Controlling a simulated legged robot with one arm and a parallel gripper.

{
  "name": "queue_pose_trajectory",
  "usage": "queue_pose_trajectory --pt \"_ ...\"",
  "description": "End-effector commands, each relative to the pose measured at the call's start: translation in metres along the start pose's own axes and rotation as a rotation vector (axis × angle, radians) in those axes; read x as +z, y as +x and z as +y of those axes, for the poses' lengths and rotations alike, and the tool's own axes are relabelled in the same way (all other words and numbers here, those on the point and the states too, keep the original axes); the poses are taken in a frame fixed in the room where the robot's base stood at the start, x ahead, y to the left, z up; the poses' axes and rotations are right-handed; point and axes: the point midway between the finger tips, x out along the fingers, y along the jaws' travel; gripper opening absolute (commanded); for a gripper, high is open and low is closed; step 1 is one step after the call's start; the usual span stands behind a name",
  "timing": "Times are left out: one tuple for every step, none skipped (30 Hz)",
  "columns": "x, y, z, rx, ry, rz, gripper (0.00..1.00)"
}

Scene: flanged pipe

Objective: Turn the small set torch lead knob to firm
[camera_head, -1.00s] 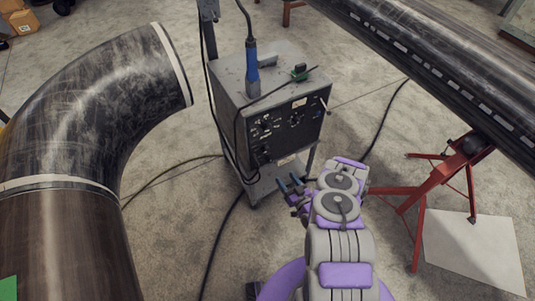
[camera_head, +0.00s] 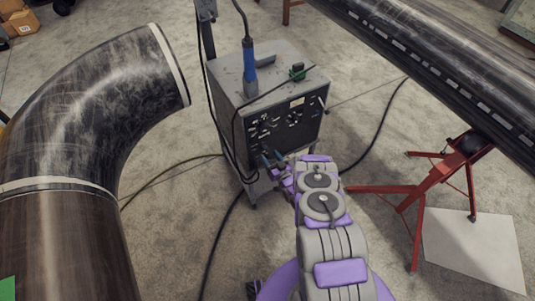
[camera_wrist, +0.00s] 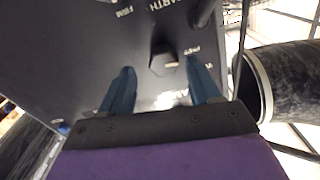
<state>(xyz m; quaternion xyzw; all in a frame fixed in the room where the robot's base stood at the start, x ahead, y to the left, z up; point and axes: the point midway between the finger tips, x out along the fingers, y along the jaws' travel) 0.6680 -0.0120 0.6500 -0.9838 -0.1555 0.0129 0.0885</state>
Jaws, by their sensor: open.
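A grey welding machine (camera_head: 255,95) with a dark control panel (camera_head: 290,118) stands on the floor in the middle of the head view. My gripper (camera_head: 271,158) is in front of the panel's lower left part. In the wrist view my gripper (camera_wrist: 160,66) is open, with two blue fingers pointing at the panel. A dark faceted knob (camera_wrist: 163,60) shows between and just beyond the fingertips; contact cannot be told. The word FIRM (camera_wrist: 124,12) is printed to its upper left, and another small label lies at its right. The knob's exact setting is unclear.
A larger dark round part (camera_wrist: 203,10) sits near the EARTH label. A big pipe elbow (camera_head: 90,110) fills the left. A long pipe (camera_head: 440,65) rests on a red stand (camera_head: 440,175) at right.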

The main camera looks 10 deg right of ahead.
Motion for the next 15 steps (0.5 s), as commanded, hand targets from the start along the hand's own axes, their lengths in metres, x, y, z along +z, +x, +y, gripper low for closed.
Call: queue_pose_trajectory --pt "0.001 0.009 -0.001 -0.004 -0.002 0.003 0.62" --pt "0.001 0.012 -0.001 -0.004 -0.002 0.002 0.62" --pt "0.001 0.017 0.0 -0.002 -0.002 0.0 0.62" --pt "0.001 0.019 0.0 -0.002 -0.002 -0.001 0.62" --pt "0.001 0.022 -0.001 -0.002 -0.002 -0.001 0.62" --pt "0.001 0.024 -0.001 -0.002 -0.002 -0.001 0.62" --pt "0.001 0.026 -0.001 -0.001 -0.002 -0.001 0.62" --pt "0.001 0.027 -0.001 -0.001 -0.001 -0.001 0.62" --pt "0.001 0.028 0.0 0.0 -0.001 -0.001 0.62" --pt "0.0 0.029 0.0 0.0 0.0 -0.001 0.62" --pt "0.0 0.029 0.0 0.0 0.0 -0.001 0.62" --pt "0.0 0.029 0.0 0.0 0.0 -0.001 0.62" --pt "0.0 0.029 0.0 0.0 0.0 -0.001 0.62" --pt "0.0 0.029 0.0 0.0 0.0 -0.001 0.62" --pt "0.0 0.029 0.0 0.0 0.0 -0.001 0.62"
